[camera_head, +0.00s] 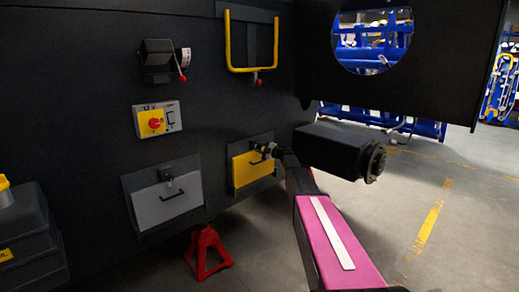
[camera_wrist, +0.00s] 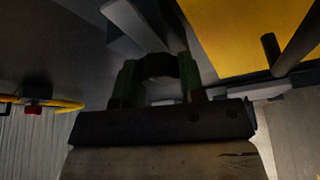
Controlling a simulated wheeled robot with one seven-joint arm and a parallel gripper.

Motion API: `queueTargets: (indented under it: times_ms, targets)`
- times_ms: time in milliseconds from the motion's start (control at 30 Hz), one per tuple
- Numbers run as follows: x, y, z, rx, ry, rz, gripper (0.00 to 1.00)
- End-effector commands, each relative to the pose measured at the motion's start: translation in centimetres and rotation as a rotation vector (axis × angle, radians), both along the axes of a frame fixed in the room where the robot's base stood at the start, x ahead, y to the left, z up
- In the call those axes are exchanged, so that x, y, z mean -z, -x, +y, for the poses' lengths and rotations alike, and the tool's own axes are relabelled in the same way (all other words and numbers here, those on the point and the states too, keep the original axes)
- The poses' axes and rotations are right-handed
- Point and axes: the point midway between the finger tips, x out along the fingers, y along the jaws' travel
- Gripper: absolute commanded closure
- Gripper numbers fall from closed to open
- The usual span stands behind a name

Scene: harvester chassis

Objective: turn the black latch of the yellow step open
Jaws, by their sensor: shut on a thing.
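The yellow step (camera_head: 246,171) is a small yellow panel in a dark frame low on the black chassis wall, with a black handle on its face. Its yellow face (camera_wrist: 255,30) and black handle (camera_wrist: 288,52) show at the upper right in the wrist view. The black latch (camera_wrist: 158,18) is at the top edge of the step. My gripper (camera_head: 267,149) reaches it from the right in the head view. In the wrist view its green-sided fingers (camera_wrist: 157,78) are shut on the latch. The gripped part of the latch is mostly hidden, so its exact angle is unclear.
A grey step (camera_head: 166,203) with its own latch is to the left. Above are a switch panel (camera_head: 157,119), a black box (camera_head: 156,54) and a yellow rail (camera_head: 230,45). A red jack stand (camera_head: 207,252) is on the floor below. Open floor lies at the right.

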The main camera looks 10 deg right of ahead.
Motion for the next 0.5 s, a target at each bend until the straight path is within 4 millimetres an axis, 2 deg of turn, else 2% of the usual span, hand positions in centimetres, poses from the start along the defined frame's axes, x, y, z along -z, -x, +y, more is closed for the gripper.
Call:
queueTargets:
  times_ms: [500]
  targets:
    - [0.15, 0.11, 0.01, -0.001, 0.112, -0.079, 0.87]
